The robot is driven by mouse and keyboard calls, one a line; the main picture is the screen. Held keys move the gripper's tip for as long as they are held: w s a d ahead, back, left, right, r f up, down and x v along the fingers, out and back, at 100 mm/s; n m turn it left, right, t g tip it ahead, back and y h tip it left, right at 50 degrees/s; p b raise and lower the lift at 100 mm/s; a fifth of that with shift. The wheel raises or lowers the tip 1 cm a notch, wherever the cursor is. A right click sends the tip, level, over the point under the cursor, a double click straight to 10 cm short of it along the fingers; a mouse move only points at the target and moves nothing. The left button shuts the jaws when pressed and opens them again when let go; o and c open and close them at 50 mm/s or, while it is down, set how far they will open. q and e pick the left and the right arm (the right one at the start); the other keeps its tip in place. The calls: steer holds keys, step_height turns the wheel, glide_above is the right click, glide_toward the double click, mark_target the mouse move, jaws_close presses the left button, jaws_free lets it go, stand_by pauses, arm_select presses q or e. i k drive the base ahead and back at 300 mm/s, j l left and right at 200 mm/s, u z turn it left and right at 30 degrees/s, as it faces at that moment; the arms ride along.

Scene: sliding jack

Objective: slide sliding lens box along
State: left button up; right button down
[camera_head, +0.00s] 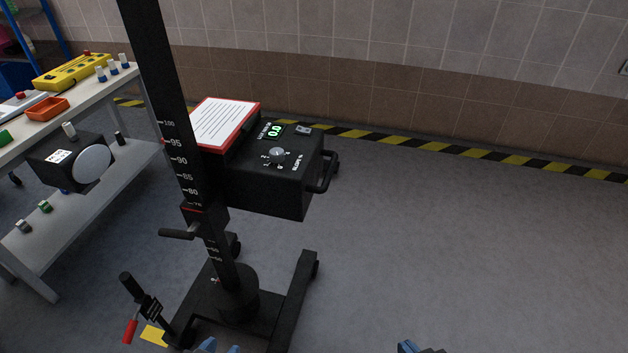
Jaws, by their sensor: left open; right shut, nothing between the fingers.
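The black lens box (265,180) sits on a tall black column (170,95) with a white number scale.
The wheeled stand base (237,310) has a pedal with a red grip (130,331) at its left. A red-framed sheet (226,122) rests by the box. A cluttered workbench (137,88) stands at left. Floor at right is clear up to the striped line and tiled wall.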

mark_target(245, 178)
steer(key=i+u, duration=0.2)
steer(key=u, duration=0.15)
steer(key=i+u, duration=0.15)
steer(key=u, duration=0.25)
